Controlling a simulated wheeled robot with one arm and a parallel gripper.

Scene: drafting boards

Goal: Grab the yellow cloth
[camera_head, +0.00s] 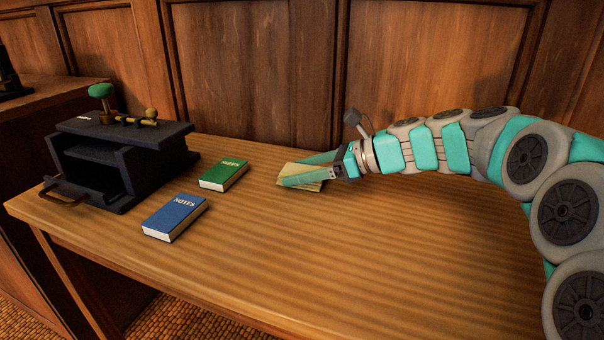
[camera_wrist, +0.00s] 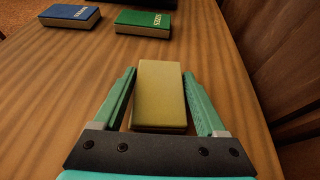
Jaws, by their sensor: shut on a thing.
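The yellow cloth (camera_head: 310,186) is a folded, flat block on the wooden table, near the back wall. It also shows in the wrist view (camera_wrist: 160,95), lying lengthwise between my two green fingers. My gripper (camera_head: 290,172) reaches in from the right and is shut on the cloth, one finger along each long side. In the wrist view my gripper (camera_wrist: 159,75) has the cloth's far end just beyond its fingertips. The cloth appears to be at table level; I cannot tell whether it touches the surface.
A green notebook (camera_head: 223,175) and a blue notebook (camera_head: 175,216) lie left of my gripper. A dark open-fronted box (camera_head: 150,140) with a green knob (camera_head: 101,90) stands at the table's left end. The wooden table (camera_head: 330,260) is clear in front. A panelled wall (camera_head: 245,70) stands close behind.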

